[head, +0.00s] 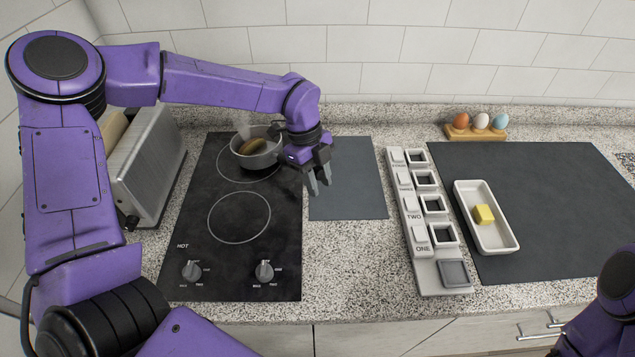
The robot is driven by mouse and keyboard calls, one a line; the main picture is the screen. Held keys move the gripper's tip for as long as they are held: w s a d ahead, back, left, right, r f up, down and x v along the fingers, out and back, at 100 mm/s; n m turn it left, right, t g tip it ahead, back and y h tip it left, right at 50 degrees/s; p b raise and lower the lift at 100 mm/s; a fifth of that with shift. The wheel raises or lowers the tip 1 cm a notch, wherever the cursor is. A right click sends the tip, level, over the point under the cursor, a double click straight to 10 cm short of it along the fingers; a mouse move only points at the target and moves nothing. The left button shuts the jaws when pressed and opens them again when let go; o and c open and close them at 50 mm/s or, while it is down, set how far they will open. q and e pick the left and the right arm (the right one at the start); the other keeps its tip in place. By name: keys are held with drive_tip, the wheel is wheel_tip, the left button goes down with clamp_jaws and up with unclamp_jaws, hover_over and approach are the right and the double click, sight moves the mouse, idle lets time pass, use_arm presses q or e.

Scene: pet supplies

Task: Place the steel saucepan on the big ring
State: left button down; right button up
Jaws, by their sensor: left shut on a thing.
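The steel saucepan (257,161) is at the rear of the black cooktop, over the rear ring (222,171), part of which shows around it. I cannot tell whether its base touches the glass. A brown item (252,146) is inside, and faint steam rises above it. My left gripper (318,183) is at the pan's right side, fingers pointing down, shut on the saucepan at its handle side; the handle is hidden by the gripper. The front ring (239,243) is empty. My right gripper is out of view; only part of that arm shows at lower right.
A toaster (155,165) stands left of the cooktop (285,225). A dark mat (350,190) lies to its right, then a labelled holder strip (441,278) and a white dish (505,238) with a yellow block (483,214). Several eggs (481,121) sit at the back.

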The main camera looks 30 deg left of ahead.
use_arm(q)
wheel_tip(320, 180, down, 3)
drive_tip(key=shift+w+f+p, duration=0.1)
drive_tip(key=shift+p, duration=0.2)
drive_tip(key=shift+f, duration=0.15)
drive_tip(key=c, duration=0.8)
unclamp_jaws()
drive_tip(key=shift+f, duration=0.1)
drive_tip(key=shift+a, duration=0.1)
drive_tip(key=shift+w+r, duration=0.1)
drive_tip(key=shift+r, duration=0.3)
drive_tip(key=b+v, duration=0.2)
drive_tip(key=v, duration=0.9)
drive_tip(key=shift+a+r, duration=0.1)
drive_tip(key=shift+r, duration=0.1)
